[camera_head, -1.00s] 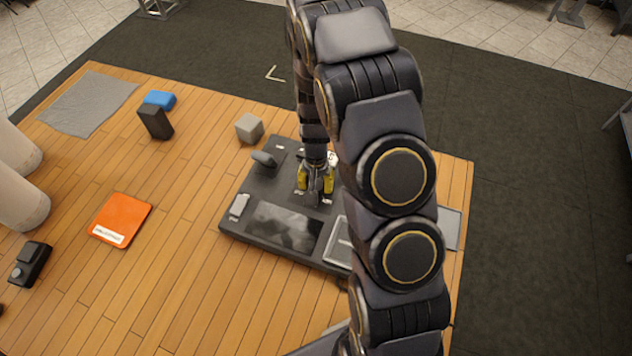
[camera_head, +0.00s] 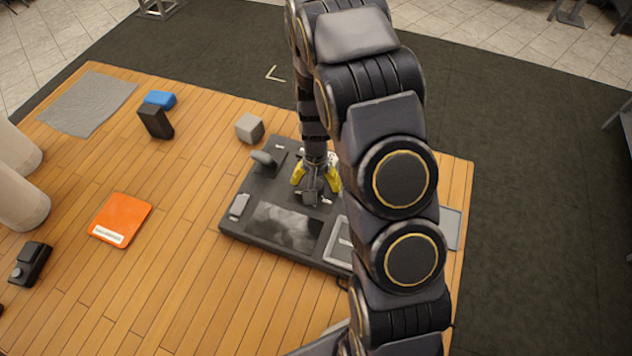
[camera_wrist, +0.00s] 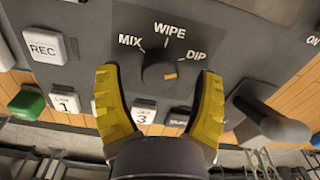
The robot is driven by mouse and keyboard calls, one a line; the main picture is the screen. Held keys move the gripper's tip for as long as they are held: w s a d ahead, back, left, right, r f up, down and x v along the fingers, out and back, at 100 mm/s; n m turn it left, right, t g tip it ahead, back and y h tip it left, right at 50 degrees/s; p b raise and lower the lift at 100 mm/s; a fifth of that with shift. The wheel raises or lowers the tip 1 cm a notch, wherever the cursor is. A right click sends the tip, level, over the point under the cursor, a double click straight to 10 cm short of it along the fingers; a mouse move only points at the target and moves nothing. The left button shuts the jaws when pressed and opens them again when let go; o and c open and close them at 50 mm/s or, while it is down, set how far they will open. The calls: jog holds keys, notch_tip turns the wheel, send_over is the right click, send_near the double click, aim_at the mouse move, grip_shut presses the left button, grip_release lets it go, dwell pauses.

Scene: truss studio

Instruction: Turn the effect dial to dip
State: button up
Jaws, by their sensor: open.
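The effect dial (camera_wrist: 157,66) is a dark round knob on the dark switcher console (camera_head: 262,194), with MIX, WIPE and DIP printed around its upper side in the wrist view. Its orange mark points right and slightly down, just below the DIP label (camera_wrist: 196,57). My gripper (camera_wrist: 158,77) is open, with one yellow finger left of the dial and one right of it, both apart from it. In the head view my gripper (camera_head: 315,181) is over the console, and the dial is too small to make out there.
A lever (camera_wrist: 270,118) stands right of the dial. Keys marked REC (camera_wrist: 44,46), 1 (camera_wrist: 65,103) and 3 (camera_wrist: 144,112) lie around my fingers.

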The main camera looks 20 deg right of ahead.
aim_at(316, 183)
notch_tip(316, 183, up, 11)
jog(key=shift+r, duration=0.2)
dwell(0.4)
jog(key=s+a+r+n, duration=0.2)
jog(key=s+r, duration=0.2)
jog(key=s, duration=0.4)
jog(key=s+a+r+n+g, duration=0.1)
jog(key=s+a+r+n, duration=0.2)
jog(key=s+r, duration=0.2)
jog(key=s+a+r+n, duration=0.2)
jog(key=s+r, duration=0.3)
jog(key=s, duration=0.5)
jog(key=shift+s+a+g, duration=0.35)
jog(key=shift+a+g, duration=0.05)
jog(key=shift+a, duration=0.05)
